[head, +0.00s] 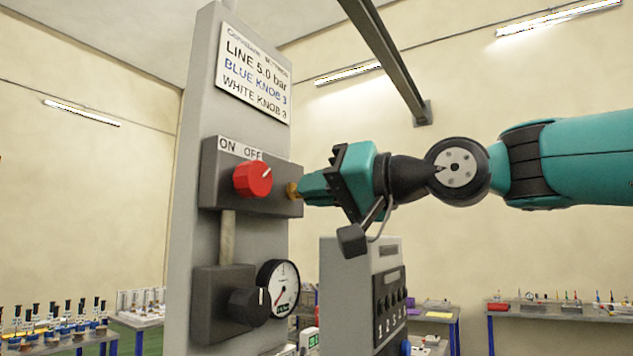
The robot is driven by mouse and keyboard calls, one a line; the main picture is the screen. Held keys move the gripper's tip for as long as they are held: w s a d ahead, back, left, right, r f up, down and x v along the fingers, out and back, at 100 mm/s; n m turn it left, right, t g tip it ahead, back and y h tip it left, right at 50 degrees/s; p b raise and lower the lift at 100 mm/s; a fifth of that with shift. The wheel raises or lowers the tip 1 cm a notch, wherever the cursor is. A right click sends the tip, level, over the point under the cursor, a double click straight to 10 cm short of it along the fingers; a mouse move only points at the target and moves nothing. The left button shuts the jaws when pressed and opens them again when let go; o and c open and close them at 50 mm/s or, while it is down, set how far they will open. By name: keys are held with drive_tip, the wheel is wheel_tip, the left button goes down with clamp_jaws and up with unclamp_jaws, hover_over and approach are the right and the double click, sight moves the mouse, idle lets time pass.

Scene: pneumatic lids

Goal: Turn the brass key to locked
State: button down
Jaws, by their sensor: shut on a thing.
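The brass key (292,190) sits at the right part of the dark switch box on the grey column. Only a small piece of it shows. My gripper (310,187) reaches in from the right and is shut on the key. Its fingers hide most of the key, so I cannot tell which way the key is turned.
Below are a black knob (248,306) and a round gauge (284,288). A grey box with numbered controls (347,270) stands under my gripper. A sign (254,72) is above. Tables with small items stand at the lower left (140,319) and right (560,308).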

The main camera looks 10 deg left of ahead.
drive_tip(key=shift+m+p, duration=0.3)
drive_tip(key=shift+m, duration=0.6)
drive_tip(key=c, duration=1.3)
unclamp_jaws()
drive_tip(key=shift+d, duration=0.1)
drive_tip(key=shift+b+v, duration=3.05)
drive_tip(key=shift+v, duration=5.6)
drive_tip(key=shift+f, duration=0.1)
